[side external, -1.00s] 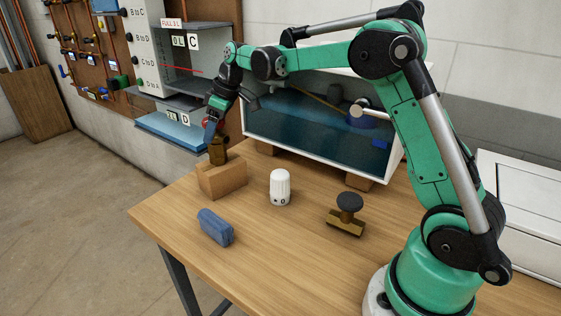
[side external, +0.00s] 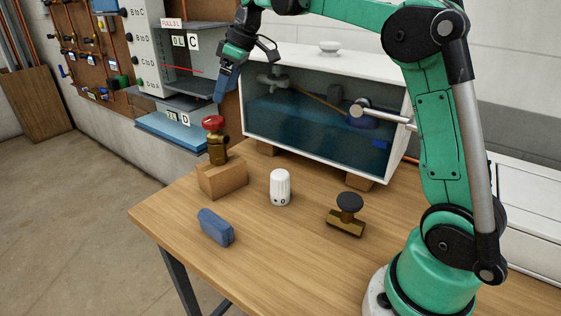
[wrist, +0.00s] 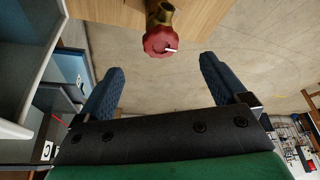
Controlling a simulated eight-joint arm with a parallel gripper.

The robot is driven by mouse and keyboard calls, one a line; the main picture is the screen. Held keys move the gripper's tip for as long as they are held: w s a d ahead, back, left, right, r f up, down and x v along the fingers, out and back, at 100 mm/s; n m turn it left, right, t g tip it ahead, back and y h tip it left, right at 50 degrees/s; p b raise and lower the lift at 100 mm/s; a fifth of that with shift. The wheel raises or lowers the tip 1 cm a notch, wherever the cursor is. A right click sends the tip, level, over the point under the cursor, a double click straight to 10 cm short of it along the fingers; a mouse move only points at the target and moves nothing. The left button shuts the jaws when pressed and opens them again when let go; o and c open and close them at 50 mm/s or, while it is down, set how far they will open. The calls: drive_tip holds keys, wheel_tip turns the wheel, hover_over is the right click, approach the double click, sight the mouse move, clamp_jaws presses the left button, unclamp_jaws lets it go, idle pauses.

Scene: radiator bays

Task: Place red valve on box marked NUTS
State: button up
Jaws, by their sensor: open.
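The red valve (side external: 213,124) has a red round handle on a brass body. It stands upright on a small brown box (side external: 223,180) at the table's left side. No lettering is readable on the box's visible faces. My gripper (side external: 219,98) is above the valve, pointing down, and is apart from it. In the wrist view the two blue fingers (wrist: 158,75) are spread and empty. The valve's red handle (wrist: 158,41) shows there beyond the fingertips, between them, with part of its brass body above it.
A white knob-like piece (side external: 280,187), a blue block (side external: 215,227) and a dark-topped brass valve (side external: 347,214) lie on the wooden table (side external: 280,255). A white-framed water tank (side external: 320,122) stands behind. Shelves (side external: 185,101) are at back left. The front table area is clear.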

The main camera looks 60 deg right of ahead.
drive_tip(key=s+a+f+m+t+h, duration=0.1)
drive_tip(key=s+a+f, duration=0.3)
drive_tip(key=s, duration=0.4)
drive_tip(key=s+a+f+m+t+h, duration=0.1)
drive_tip(key=s+a+f+m, duration=0.3)
drive_tip(key=s, duration=0.5)
drive_tip(key=shift+s+a+f+t, duration=0.15)
drive_tip(key=shift+a+f+t, duration=0.4)
drive_tip(key=shift+a+t, duration=0.1)
